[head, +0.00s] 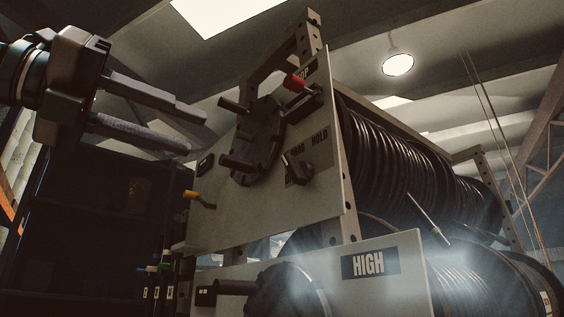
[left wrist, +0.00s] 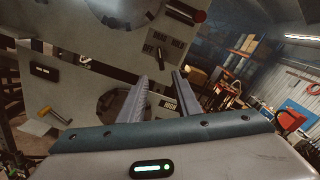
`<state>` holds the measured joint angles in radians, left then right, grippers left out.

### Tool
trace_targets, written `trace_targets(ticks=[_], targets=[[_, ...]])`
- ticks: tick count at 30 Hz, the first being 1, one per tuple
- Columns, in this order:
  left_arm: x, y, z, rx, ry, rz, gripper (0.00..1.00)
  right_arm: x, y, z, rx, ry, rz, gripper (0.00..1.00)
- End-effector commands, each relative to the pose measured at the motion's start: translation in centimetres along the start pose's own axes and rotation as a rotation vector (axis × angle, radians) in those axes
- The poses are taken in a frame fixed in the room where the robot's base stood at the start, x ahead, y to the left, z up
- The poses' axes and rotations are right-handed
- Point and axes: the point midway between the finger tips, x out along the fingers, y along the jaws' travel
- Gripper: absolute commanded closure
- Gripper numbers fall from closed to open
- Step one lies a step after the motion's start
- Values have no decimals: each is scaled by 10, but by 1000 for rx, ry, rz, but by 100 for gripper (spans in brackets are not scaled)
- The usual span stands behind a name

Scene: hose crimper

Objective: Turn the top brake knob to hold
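The top brake knob (head: 297,170) is a small black knob on the upper beige panel (head: 232,222), beside a dark label plate (head: 319,137) reading DRAG and HOLD, with another word partly hidden by the knob. I cannot tell which word it points to. The label also shows in the left wrist view (left wrist: 167,45), beyond my fingertips. My left gripper (head: 198,132) is at the upper left, left of the panel and apart from the knob. Its two fingers are spread and empty; they also show in the left wrist view (left wrist: 160,84). My right gripper is not seen.
A round black crank wheel (head: 262,140) with protruding handles stands between my left gripper and the knob. A red-tipped lever (head: 295,82) sits above, and a yellow-tipped lever (head: 191,195) at the panel's left. Hose reels (head: 400,165) lie behind. A lower panel carries a HIGH label (head: 369,263).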

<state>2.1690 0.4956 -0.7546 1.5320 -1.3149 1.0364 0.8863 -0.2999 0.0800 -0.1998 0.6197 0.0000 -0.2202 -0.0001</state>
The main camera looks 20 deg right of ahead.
Motion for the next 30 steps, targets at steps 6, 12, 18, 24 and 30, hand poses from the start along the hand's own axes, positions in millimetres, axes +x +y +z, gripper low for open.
trace_targets(ticks=[6, 12, 18, 24, 30], targets=[[4, 0, 0, -1, 1, -1, 70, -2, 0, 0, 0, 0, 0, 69], [21, 0, 2, -1, 3, 0, 70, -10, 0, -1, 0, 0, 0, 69], [51, -2, 3, -1, 3, -1, 70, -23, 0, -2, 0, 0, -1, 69], [88, -2, 3, -1, 4, -2, 70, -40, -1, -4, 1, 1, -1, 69], [123, -3, 3, -1, 4, -2, 70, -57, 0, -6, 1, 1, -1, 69]])
